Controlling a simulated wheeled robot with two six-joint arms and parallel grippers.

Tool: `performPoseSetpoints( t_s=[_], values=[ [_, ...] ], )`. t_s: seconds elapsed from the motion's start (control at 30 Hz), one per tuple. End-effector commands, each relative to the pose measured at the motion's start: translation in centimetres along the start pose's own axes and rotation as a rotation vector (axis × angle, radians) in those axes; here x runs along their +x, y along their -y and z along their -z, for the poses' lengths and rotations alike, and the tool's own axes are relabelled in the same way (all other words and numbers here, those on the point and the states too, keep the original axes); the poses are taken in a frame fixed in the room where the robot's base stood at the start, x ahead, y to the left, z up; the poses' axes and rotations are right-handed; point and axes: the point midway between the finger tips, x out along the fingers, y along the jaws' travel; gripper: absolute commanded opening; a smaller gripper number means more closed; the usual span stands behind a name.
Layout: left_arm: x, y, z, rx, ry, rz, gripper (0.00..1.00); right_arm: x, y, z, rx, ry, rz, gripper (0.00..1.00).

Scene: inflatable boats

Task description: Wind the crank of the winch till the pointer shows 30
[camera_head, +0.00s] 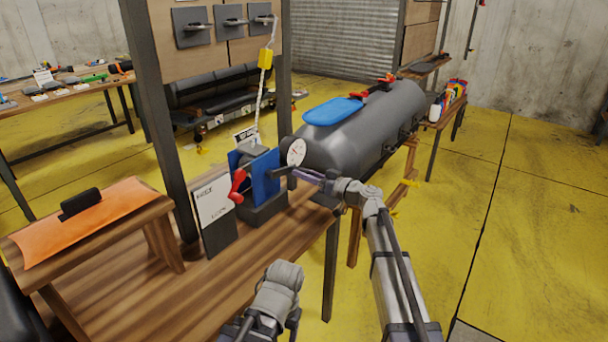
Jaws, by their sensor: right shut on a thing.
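The winch (264,175) stands on the wooden bench, with blue side plates and a dark base. A red lever (237,186) shows on its left side. A round white dial (296,151) is on its right side; its pointer and numbers are too small to read. My right gripper (294,174) reaches in from the right and is shut on the crank (283,171) beside the winch, just below the dial. The crank is mostly hidden by the gripper. A white rope (258,105) runs up from the winch to a yellow block. My left gripper is not in view.
A white card on a dark stand (213,205) is left of the winch. An orange pad (85,222) lies on a small wooden stand. A grey boat tube (365,130) with a blue patch (332,111) lies behind. Yellow floor (480,210) is clear at right.

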Motion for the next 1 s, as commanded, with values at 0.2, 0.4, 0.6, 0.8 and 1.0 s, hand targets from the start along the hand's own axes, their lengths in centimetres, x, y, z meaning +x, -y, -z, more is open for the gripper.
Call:
performPoseSetpoints(
  t_s=[0.2,0.4,0.6,0.8,1.0],
  values=[
    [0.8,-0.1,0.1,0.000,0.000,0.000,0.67,-0.1,0.0,-0.9,0.069,0.001,0.000,0.00],
    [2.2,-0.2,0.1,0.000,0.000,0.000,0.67,-0.1,0.2,-2.4,0.217,0.001,0.000,0.00],
    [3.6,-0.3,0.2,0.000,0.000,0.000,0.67,-0.1,0.8,-4.0,0.405,0.002,0.000,0.00],
    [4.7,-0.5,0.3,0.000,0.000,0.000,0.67,-0.1,1.8,-5.4,0.595,0.003,-0.001,0.00],
    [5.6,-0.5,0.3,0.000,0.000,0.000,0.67,-0.1,3.0,-6.7,0.784,0.004,-0.001,0.00]
  ],
)
